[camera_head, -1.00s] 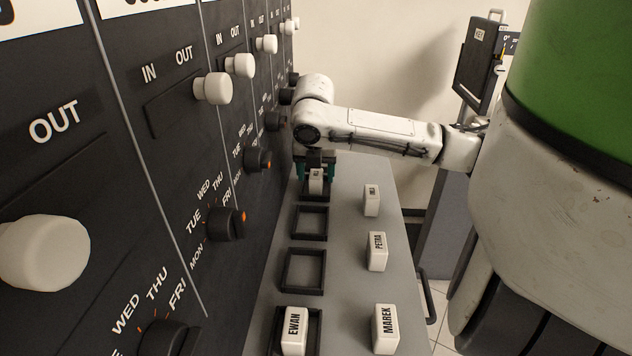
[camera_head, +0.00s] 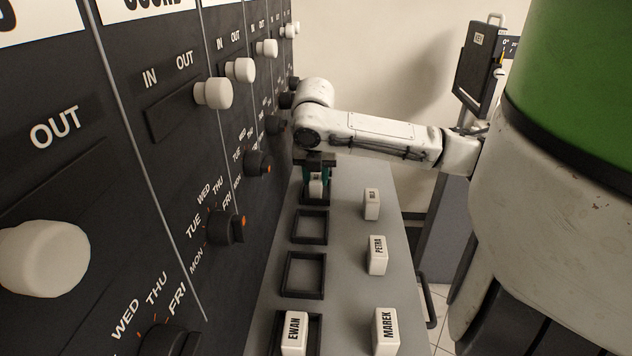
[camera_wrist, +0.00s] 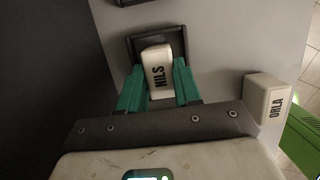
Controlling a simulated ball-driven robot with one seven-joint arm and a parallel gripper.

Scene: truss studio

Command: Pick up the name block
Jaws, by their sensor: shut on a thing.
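A white name block marked NILS (camera_wrist: 158,72) stands between the two green fingers of my gripper (camera_wrist: 159,85) in the wrist view. The fingers are shut on its sides. The block is at a dark square frame (camera_wrist: 178,46) on the grey shelf; whether it touches the bottom is hidden. In the head view my gripper (camera_head: 317,180) reaches down at the far end of the shelf, with the white block (camera_head: 317,188) between its fingers.
Other white blocks stand on the grey shelf (camera_head: 345,270): EWAN (camera_head: 295,334) in a frame, MAREK (camera_head: 386,332), PETRA (camera_head: 377,255), and ORLA (camera_wrist: 266,98) right of my gripper. Two empty frames (camera_head: 303,275) lie nearer. A dark panel with knobs (camera_head: 213,93) rises on the left.

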